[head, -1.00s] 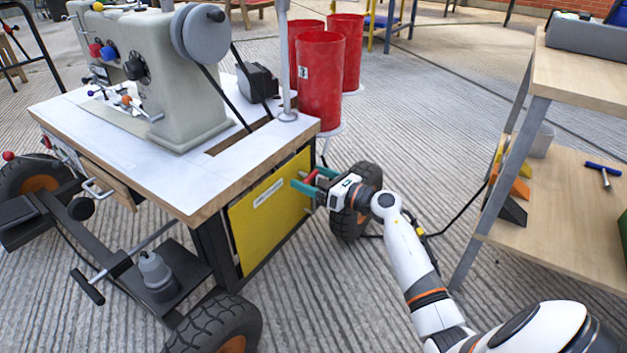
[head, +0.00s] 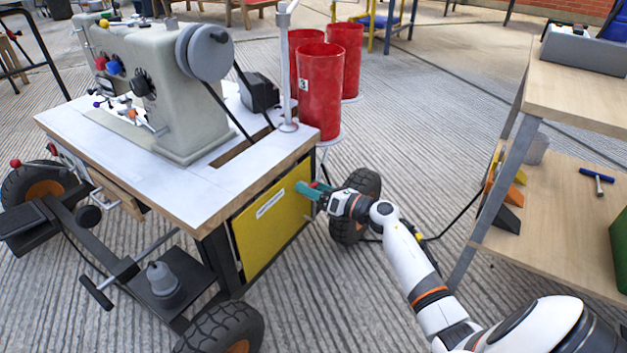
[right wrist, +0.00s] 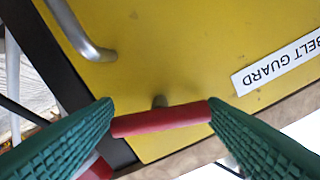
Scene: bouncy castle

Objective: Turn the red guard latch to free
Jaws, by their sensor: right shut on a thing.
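The red guard latch (right wrist: 160,119) is a short bar on a grey pin at the edge of the yellow belt guard panel (head: 268,228). In the right wrist view it spans the gap between the two teal fingers of my right gripper (head: 310,190), which is shut on it. The bar lies nearly level in that view, slightly tilted. In the head view the fingers mostly hide the latch, at the panel's upper right. The panel (right wrist: 190,35) lies flat in its dark frame and carries a "BELT GUARD" label (right wrist: 280,64). My left gripper is not in view.
A bent metal handle (right wrist: 82,32) sticks out from the panel. A sewing machine (head: 180,110) stands on the wheeled table (head: 85,122) above. Red cylinders (head: 320,95) stand behind it. A wooden shelf unit (head: 550,220) is at right, with open floor between.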

